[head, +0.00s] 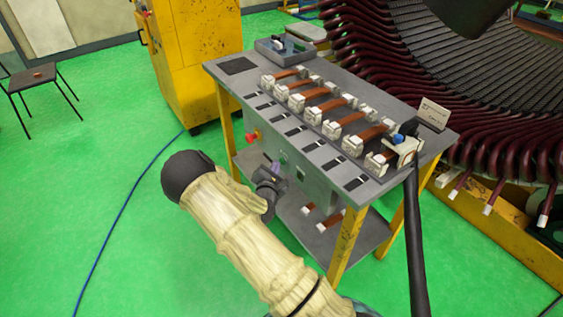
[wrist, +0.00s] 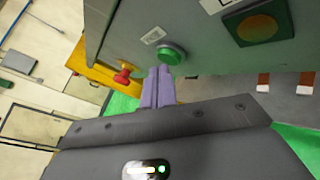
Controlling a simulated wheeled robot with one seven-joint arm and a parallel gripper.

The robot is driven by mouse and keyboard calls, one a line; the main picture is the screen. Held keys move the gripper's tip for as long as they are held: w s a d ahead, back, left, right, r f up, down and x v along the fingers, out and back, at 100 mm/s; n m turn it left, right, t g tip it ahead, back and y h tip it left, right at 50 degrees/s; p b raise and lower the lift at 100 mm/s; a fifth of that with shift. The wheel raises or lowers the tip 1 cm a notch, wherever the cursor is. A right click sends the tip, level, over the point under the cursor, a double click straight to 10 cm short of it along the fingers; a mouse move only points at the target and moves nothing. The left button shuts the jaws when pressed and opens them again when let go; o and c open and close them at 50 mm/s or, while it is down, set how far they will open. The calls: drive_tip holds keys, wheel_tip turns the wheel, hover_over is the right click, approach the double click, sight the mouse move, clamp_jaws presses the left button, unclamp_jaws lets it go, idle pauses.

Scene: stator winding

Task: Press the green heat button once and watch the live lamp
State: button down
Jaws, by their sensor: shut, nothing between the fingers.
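The green button (wrist: 172,55) is a round cap on the grey front panel of the bench, at the upper middle of the wrist view. My gripper (wrist: 160,71) is shut and empty, its purple fingers together with tips at the button's lower-left edge; I cannot tell whether they touch it. A round amber-orange lamp (wrist: 258,28) in a dark square frame sits right of the button; I cannot tell whether it is lit. In the head view my gripper (head: 276,167) is at the bench front, and the arm hides part of the panel.
A red knob (wrist: 124,75) sticks out left of the button, close to my fingers. The bench top (head: 240,84) carries a row of coil pieces with copper bars (head: 320,92).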

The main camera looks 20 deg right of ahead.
drive_tip(key=shift+w+d, duration=0.15)
drive_tip(key=shift+d, duration=0.2)
idle(0.5)
idle(0.3)
drive_tip(key=shift+s+a, duration=0.3)
drive_tip(key=shift+a, duration=0.4)
drive_tip(key=a, duration=0.1)
drive_tip(key=s+a, duration=0.1)
drive_tip(key=a, duration=0.3)
drive_tip(key=shift+s+p, duration=0.25)
drive_tip(key=shift+p, duration=0.05)
drive_tip(key=shift+d, duration=0.1)
idle(0.6)
